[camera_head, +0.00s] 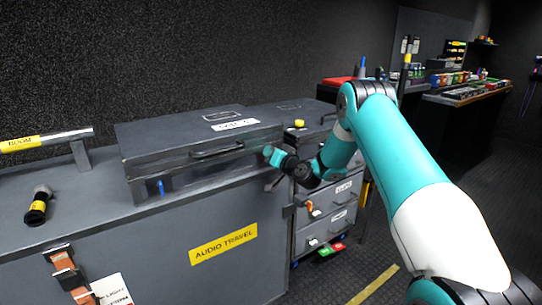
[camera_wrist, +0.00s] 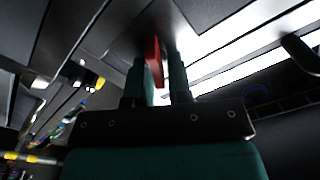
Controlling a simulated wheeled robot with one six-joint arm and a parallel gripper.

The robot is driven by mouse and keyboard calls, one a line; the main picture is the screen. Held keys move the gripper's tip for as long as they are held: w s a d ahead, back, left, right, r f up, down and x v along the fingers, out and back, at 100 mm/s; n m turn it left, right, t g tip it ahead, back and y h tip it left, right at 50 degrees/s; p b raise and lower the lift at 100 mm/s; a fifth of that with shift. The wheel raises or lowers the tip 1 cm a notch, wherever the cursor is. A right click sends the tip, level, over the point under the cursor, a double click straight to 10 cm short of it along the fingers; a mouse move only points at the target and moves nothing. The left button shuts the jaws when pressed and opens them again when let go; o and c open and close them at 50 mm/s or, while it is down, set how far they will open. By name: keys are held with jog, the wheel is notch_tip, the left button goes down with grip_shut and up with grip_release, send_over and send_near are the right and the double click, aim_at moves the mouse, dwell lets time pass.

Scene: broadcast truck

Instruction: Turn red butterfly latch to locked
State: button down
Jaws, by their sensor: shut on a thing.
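The red butterfly latch (camera_wrist: 153,62) shows in the wrist view as a narrow red piece between my fingers. My gripper (camera_wrist: 157,75) is shut on it, with one dark finger on each side. In the head view my gripper (camera_head: 270,154) is at the right front of the dark grey case (camera_head: 190,172), near its handle, and the latch cannot be made out there. Whether the latch stands at locked cannot be told. A blue latch (camera_head: 161,187) is at the left of the case front and is apart from my gripper.
The case rests on a grey cabinet with an "AUDIO TRAVEL" label (camera_head: 223,243). A black and yellow microphone (camera_head: 39,205) lies at the left. A drawer unit (camera_head: 327,215) stands just right of the cabinet. The floor (camera_head: 450,210) on the right is mostly clear.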

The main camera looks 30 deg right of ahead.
jog(key=m, duration=0.4)
jog(key=f+m+p, duration=0.1)
jog(key=m, duration=0.3)
jog(key=d+m, duration=0.1)
jog(key=m, duration=0.3)
jog(key=shift+f, duration=0.2)
dwell(0.4)
jog(key=c, duration=1.2)
grip_release()
jog(key=shift+c, duration=0.2)
jog(key=s+b, duration=1.2)
jog(key=s, duration=0.5)
jog(key=shift+s+d, duration=0.2)
jog(key=shift+d, duration=0.1)
